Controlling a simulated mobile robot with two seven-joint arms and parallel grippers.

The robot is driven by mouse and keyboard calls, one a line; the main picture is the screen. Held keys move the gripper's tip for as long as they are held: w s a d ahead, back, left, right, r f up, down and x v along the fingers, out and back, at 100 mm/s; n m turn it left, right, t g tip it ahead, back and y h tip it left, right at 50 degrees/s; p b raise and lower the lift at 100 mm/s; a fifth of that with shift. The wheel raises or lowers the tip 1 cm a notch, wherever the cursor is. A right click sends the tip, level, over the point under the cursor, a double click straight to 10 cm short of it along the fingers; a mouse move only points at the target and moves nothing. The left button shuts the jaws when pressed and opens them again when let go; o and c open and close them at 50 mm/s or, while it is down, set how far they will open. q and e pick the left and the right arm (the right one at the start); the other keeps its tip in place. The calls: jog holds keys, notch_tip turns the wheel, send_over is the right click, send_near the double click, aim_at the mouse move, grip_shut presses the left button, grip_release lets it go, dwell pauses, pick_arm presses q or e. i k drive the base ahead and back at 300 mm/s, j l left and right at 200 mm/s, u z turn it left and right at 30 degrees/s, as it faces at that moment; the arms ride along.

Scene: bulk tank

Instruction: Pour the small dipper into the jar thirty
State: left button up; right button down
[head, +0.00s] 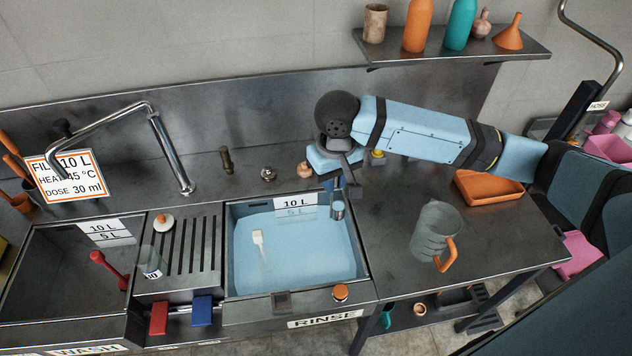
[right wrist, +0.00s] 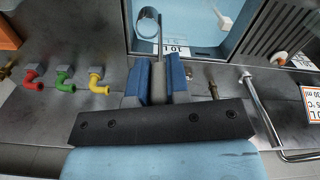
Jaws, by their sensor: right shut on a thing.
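The small dipper (head: 338,210) is a small grey metal cup on an upright handle. My right gripper (head: 341,187) is shut on its handle and holds it at the back right corner of the rinse basin. In the right wrist view the dipper's cup (right wrist: 148,24) lies beyond the blue fingers (right wrist: 160,80), over the basin's edge area. What the cup holds is too small to tell. A clear glass jar (head: 152,262) with a small label stands on the drain rack between the basins; its number is unreadable. My left gripper is out of view.
The rinse basin (head: 367,287) holds light blue water with a white brush (head: 259,242) in it. The faucet (head: 165,150) rises behind the rack. A grey pitcher (head: 432,228) and an orange tray (head: 489,190) stand on the right counter. A red-handled tool (head: 105,265) leans in the wash basin.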

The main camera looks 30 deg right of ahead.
aim_at(147, 258)
jog(key=j+z, duration=0.35)
jog(key=j, duration=2.25)
